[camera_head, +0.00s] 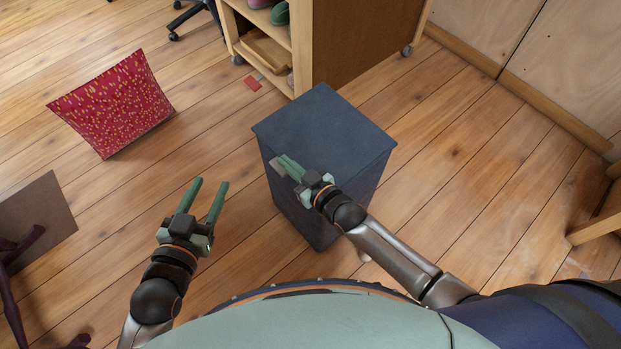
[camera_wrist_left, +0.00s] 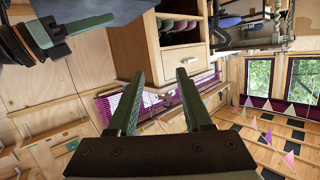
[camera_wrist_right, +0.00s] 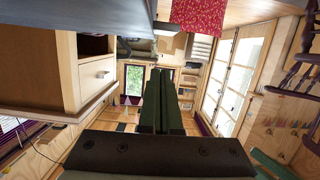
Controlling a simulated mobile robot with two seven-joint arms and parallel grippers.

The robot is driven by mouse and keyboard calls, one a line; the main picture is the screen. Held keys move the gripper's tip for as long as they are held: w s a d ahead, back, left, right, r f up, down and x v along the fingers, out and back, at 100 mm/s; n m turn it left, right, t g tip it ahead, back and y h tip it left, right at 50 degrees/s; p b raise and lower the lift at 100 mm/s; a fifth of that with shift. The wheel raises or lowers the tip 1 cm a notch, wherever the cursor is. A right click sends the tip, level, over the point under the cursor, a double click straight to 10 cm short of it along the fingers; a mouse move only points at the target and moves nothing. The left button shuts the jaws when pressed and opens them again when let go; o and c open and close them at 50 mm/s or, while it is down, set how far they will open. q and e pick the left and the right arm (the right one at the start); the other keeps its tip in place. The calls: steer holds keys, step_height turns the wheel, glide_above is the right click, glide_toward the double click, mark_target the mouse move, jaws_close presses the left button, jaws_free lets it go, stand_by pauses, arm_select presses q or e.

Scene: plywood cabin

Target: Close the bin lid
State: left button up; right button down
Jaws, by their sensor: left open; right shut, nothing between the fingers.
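The dark blue-grey bin (camera_head: 315,222) stands upright on the floor in the middle of the head view. Its flat lid (camera_head: 327,122) lies across the top and overhangs the sides a little; I see no clear gap under it. My right gripper (camera_head: 281,166) is shut and empty, in front of the bin's near side just below the lid's near edge; I cannot tell if it touches. Its closed fingers show in the right wrist view (camera_wrist_right: 160,78). My left gripper (camera_head: 211,184) is open and empty, left of the bin and apart from it.
A wooden shelf unit (camera_head: 360,40) on casters stands right behind the bin. A wooden piece (camera_head: 597,228) is at the right edge. Floor right of the bin is clear.

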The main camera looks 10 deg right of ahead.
arm_select(q)
steer(key=s+f+n+g+p, duration=0.1)
steer(key=s+f+g+p, duration=0.1)
steer(key=s+f+g, duration=0.3)
step_height(320, 180, down, 5)
steer(key=shift+s+d+r+y, duration=0.2)
steer(key=shift+s+y, duration=0.2)
steer(key=shift+s, duration=0.4)
arm_select(e)
steer(key=v, duration=0.8)
steer(key=shift+d+r, duration=0.15)
steer(key=shift+r, duration=0.05)
steer(key=shift+s, duration=0.2)
